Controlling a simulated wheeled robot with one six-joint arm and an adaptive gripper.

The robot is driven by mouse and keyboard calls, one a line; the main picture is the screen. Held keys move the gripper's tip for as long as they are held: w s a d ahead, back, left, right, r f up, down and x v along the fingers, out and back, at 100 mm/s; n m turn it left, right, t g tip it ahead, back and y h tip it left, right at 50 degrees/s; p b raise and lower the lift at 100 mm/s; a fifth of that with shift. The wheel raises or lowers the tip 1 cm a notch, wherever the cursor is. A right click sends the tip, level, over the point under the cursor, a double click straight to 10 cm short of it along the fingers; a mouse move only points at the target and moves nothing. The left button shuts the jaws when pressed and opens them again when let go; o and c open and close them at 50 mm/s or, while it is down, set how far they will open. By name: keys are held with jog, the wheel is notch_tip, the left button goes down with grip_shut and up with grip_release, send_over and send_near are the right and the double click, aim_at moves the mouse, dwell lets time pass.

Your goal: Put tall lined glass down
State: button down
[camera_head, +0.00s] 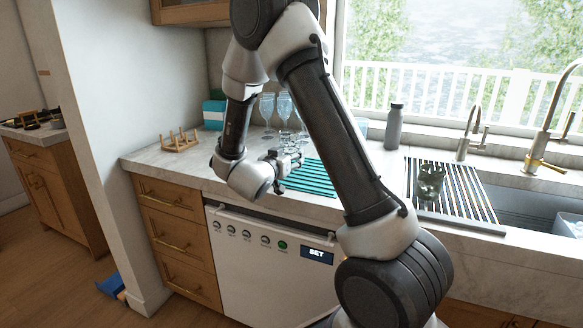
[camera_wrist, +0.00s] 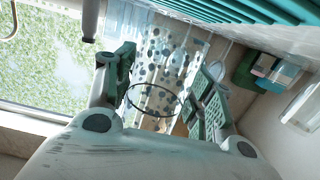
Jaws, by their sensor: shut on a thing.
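My gripper (camera_head: 288,160) is low over the counter beside the teal striped mat, partly hidden by my arm. In the wrist view my gripper (camera_wrist: 164,88) has its two fingers on either side of a clear glass (camera_wrist: 152,101) with a thin dark round rim. Blue-grey dots show in and behind this glass; I cannot make out lines on it, nor tell which glass carries the dots. The teal mat (camera_head: 312,180) lies near the counter's front edge. I cannot tell whether the held glass touches a surface.
Stemmed glasses (camera_head: 267,106) stand behind my gripper. A wooden rack (camera_head: 180,142) and teal box (camera_head: 214,114) are at left. A grey bottle (camera_head: 394,127) stands by the window. At right, a dark glass (camera_head: 430,181) stands on the drying rack (camera_head: 455,207) beside the sink (camera_head: 515,198).

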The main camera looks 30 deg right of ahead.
jog(key=shift+f, duration=1.8)
jog(key=shift+f, duration=0.1)
jog(key=c, duration=0.6)
grip_release()
jog(key=shift+o, duration=0.2)
